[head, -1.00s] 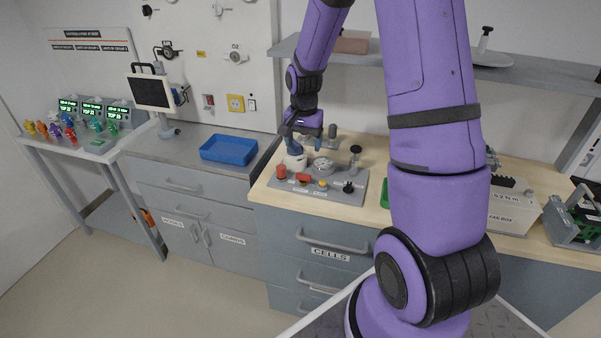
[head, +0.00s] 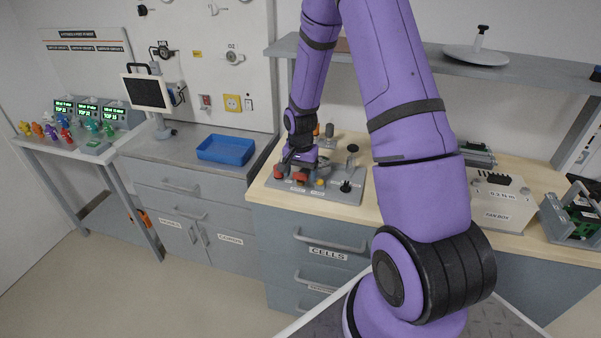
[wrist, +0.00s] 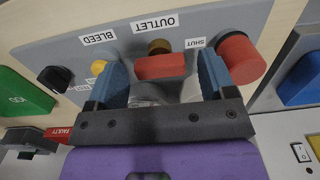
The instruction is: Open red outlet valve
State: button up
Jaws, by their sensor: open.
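The red outlet valve handle (wrist: 160,66) is a red bar lying crosswise below a brass-coloured stem (wrist: 159,46) and the OUTLET label in the wrist view. My gripper (wrist: 166,78) is open, with one blue finger on each side of the red bar; whether they touch it cannot be told. In the head view my gripper (head: 298,160) is low over the grey valve panel (head: 345,192), and the red handle (head: 300,177) shows just below it. A SHUT label (wrist: 195,43) lies right of the stem in the wrist view.
A round red knob (wrist: 240,58) is close to the right finger. A yellow knob (wrist: 98,67) and a black knob (wrist: 55,78) lie to the left. A blue tray (head: 226,150) sits on the left counter, and a FAN BOX (head: 500,200) on the right.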

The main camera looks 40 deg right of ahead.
jog(key=c, duration=0.9)
jog(key=shift+c, duration=0.2)
jog(key=shift+n, duration=0.4)
jog(key=n, duration=0.3)
jog(key=shift+n, duration=0.4)
jog(key=n, duration=0.4)
jog(key=shift+n, duration=0.3)
jog(key=n, duration=0.4)
jog(key=shift+n, duration=2.5)
